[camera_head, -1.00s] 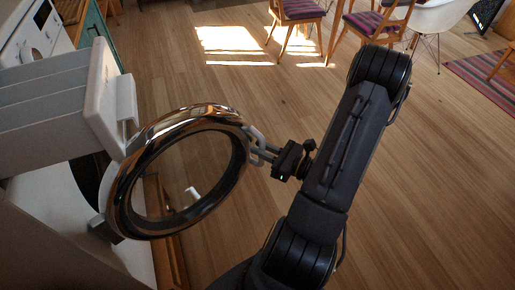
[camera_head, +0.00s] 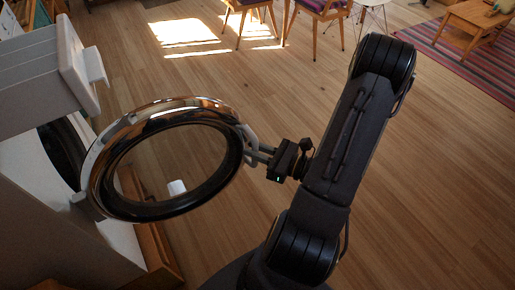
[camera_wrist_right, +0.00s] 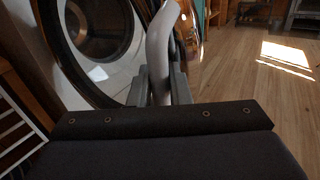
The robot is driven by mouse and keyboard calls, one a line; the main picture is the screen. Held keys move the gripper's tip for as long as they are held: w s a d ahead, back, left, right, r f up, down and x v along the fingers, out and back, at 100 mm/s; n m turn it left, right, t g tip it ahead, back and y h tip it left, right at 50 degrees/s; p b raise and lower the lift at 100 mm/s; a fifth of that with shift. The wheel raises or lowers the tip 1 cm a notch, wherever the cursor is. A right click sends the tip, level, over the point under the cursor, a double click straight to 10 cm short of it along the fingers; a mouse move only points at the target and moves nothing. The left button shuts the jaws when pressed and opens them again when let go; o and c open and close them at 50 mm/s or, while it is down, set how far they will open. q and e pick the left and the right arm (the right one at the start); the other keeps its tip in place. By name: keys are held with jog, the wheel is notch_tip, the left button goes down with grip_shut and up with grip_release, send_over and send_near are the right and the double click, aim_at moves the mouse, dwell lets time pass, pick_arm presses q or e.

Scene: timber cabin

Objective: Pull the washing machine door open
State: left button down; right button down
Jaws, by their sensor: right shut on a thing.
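The washing machine door (camera_head: 101,167) is a round chrome ring with a dark inner rim and clear glass. It stands swung out from the white machine front (camera_head: 35,165), hinged at its left side. My right gripper (camera_head: 259,154) is shut on the grey door handle (camera_head: 248,137) at the ring's right edge. In the right wrist view, the handle (camera_wrist_right: 160,50) rises between the two fingers (camera_wrist_right: 159,88), with the open drum (camera_wrist_right: 98,28) behind to the left. My left gripper is not in view.
An open detergent drawer (camera_head: 72,62) juts out above the door. Wooden chairs (camera_head: 310,12) and a low table (camera_head: 478,22) stand on the far side. The wooden floor right of my right arm is clear.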

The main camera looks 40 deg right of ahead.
jog(key=shift+a, duration=0.1)
jog(key=c, duration=1.4)
grip_release()
jog(key=shift+s, duration=0.3)
jog(key=v, duration=0.7)
